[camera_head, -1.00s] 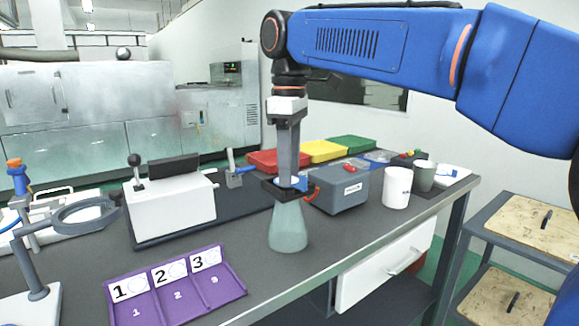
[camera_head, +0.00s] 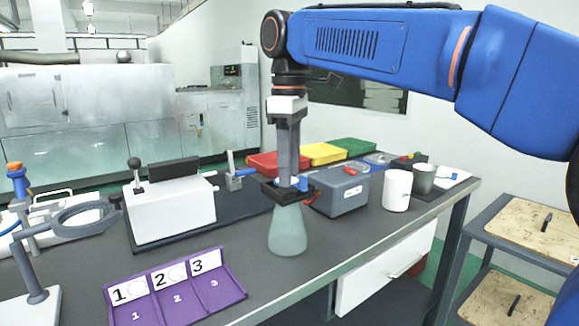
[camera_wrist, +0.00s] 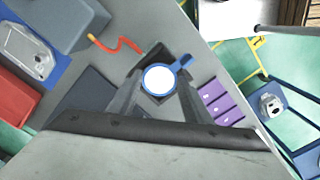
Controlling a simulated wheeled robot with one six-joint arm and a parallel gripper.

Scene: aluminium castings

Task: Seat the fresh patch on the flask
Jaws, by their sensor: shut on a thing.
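My gripper (camera_head: 287,192) points straight down at the top of the flask (camera_head: 287,230), a translucent pale green cone on the bench. It is shut on the patch, a white disc with a blue rim and a blue tab, seen between the fingers in the wrist view (camera_wrist: 160,79). The fingers and patch cover the flask mouth, so I cannot tell whether the patch touches the rim. The flask is hidden in the wrist view.
A purple tray (camera_head: 237,289) numbered 1 to 3 is at the front left. A white box device (camera_head: 172,212) and a ring stand (camera_head: 37,280) are further left.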

